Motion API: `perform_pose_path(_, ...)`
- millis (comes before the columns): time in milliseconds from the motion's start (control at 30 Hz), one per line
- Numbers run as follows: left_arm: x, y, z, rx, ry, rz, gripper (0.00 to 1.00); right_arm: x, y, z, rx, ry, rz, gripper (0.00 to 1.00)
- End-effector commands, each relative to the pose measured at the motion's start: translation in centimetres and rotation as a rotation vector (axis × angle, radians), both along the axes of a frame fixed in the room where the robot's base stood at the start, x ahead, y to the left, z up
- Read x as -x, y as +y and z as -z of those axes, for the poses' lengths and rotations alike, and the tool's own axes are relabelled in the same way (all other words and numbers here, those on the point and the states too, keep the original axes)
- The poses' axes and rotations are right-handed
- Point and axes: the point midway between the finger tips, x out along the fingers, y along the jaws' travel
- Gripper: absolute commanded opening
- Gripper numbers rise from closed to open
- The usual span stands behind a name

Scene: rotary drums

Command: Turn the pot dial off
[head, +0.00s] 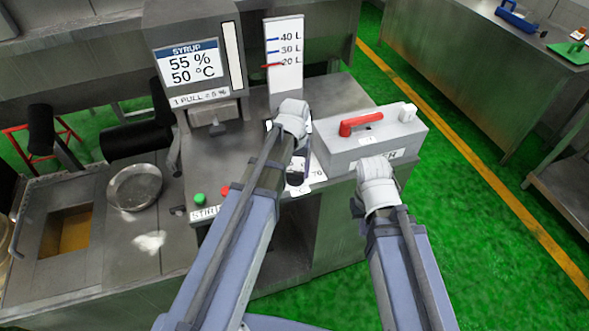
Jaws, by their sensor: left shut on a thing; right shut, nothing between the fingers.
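The pot dial sits on the steel machine's front panel, by white scale labels (318,174) of which "70" and "°C" can be read. My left gripper (297,163) reaches down over the dial and is shut on it. The gripper and wrist hide most of the dial, so its pointer position cannot be read. My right gripper (376,178) is shut and empty, in front of the grey box on the right; its fingertips are hard to make out.
The grey box (345,158) carries a red lever (361,122). A syrup display (188,65) reads 55 % and 50 °C. A litre gauge (284,50) stands behind. Green and red buttons (199,199) sit left of my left arm.

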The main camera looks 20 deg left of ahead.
Motion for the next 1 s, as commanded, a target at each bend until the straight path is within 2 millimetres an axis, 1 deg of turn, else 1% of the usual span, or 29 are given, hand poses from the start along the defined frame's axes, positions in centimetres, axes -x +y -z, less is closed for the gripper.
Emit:
perform_pose_path(200, 0.07, -0.01, 0.01, 0.0, 0.0, -0.186, 0.22, 0.0, 0.0, 0.01, 0.0, 0.0, 0.0, 0.0)
perform_pose_path(500, 0.13, -0.04, 0.01, 0.0, 0.0, -0.389, 0.22, 0.0, 0.0, 0.01, 0.0, 0.0, 0.0, 0.0)
perform_pose_path(733, 0.15, -0.05, 0.01, 0.0, 0.0, -0.48, 0.22, 0.0, 0.0, 0.01, 0.0, 0.0, 0.0, 0.0)
perform_pose_path(1000, 0.15, -0.06, 0.01, 0.0, 0.0, -0.52, 0.22, 0.0, 0.0, 0.01, 0.0, 0.0, 0.0, 0.0)
